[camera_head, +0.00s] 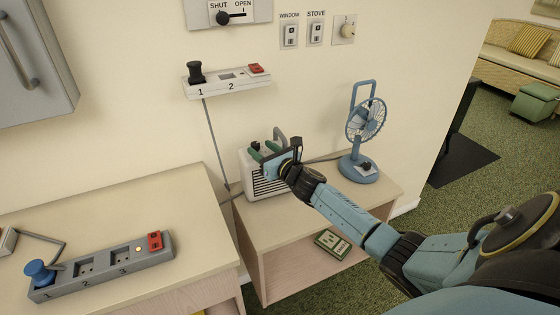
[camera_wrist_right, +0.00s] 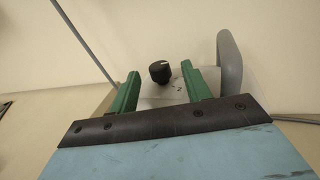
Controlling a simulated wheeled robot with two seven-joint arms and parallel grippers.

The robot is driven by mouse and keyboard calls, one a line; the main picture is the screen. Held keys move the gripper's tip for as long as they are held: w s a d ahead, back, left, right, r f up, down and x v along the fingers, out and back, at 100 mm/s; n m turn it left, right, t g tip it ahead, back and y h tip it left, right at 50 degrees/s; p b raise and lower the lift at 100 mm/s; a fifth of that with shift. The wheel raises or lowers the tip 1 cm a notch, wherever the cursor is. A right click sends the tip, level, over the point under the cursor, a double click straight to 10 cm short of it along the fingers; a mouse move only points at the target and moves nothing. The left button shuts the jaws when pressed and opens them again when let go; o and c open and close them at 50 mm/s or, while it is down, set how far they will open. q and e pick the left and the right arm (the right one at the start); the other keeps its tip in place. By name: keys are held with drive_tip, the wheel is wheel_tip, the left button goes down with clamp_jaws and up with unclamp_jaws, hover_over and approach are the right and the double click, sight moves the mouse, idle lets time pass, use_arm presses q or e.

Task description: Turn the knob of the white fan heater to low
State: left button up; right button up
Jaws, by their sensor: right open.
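The white fan heater (camera_head: 254,183) stands on the light wooden cabinet by the wall, with a dark grille on its front and a grey handle (camera_head: 281,138). My right gripper (camera_head: 264,150) is over the top of the heater and hides part of it. In the right wrist view, the black knob (camera_wrist_right: 159,72) with a pale pointer mark sits on the heater's top (camera_wrist_right: 163,94). My green fingers (camera_wrist_right: 159,88) are open on either side of the knob's line, apart from it. The grey handle (camera_wrist_right: 229,62) is just right of the right finger. My left gripper is not in view.
A blue desk fan (camera_head: 365,125) stands right of the heater on the cabinet (camera_head: 300,212). A wall power strip (camera_head: 228,84) hangs above, its cord running down left of the heater. Another power strip (camera_head: 100,268) lies on the left cabinet.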

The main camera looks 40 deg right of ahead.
use_arm(q)
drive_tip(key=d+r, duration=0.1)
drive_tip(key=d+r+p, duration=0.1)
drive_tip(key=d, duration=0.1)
drive_tip(key=shift+p, duration=0.3)
use_arm(e)
drive_tip(key=s, duration=1.1)
drive_tip(key=shift+s+d, duration=0.15)
drive_tip(key=shift+s, duration=0.25)
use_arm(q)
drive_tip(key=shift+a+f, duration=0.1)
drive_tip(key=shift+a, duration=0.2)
